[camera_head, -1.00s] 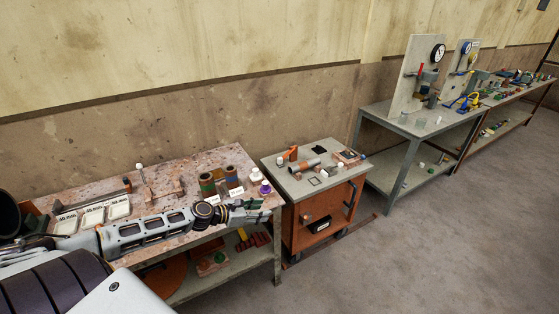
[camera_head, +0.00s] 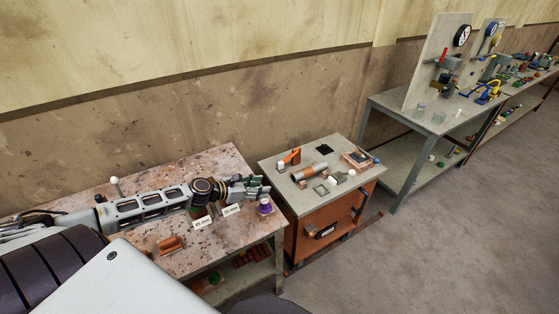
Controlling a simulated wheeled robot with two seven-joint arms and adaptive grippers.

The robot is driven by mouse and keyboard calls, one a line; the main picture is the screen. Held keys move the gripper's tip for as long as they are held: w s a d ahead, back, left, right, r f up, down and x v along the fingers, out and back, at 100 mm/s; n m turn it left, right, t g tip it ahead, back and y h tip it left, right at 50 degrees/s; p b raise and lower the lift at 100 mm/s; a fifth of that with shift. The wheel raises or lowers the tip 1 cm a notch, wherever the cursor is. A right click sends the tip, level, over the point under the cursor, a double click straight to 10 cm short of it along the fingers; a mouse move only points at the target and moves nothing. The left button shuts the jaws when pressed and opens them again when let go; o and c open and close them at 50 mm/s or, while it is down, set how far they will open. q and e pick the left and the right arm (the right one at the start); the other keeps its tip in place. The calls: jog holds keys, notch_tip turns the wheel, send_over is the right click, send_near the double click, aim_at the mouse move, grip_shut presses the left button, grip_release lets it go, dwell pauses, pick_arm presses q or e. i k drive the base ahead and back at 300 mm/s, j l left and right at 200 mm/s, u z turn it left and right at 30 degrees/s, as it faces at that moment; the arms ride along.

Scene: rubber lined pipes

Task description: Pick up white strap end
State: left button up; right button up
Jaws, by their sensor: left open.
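My left gripper (camera_head: 256,188) is open and empty, held above the right end of the stained workbench (camera_head: 215,165). It is just above and left of a purple item with a white top (camera_head: 265,207). I cannot make out a strap for certain. Small white pieces show on the grey cart top: one at the left (camera_head: 281,168) and one near the front right (camera_head: 339,178). I cannot tell whether either is the white strap end. My left arm hides part of the bench and the coloured rolls behind it. My right gripper is not in view.
The cart (camera_head: 334,216) stands right of the bench and holds a pipe (camera_head: 309,173), an orange clamp (camera_head: 291,157) and a square frame (camera_head: 321,190). An orange-brown block (camera_head: 171,245) lies on the bench. A grey table (camera_head: 421,120) with gauges stands further right. The floor at right is clear.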

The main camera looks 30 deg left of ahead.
aim_at(281, 169)
jog(key=i+j, duration=0.7)
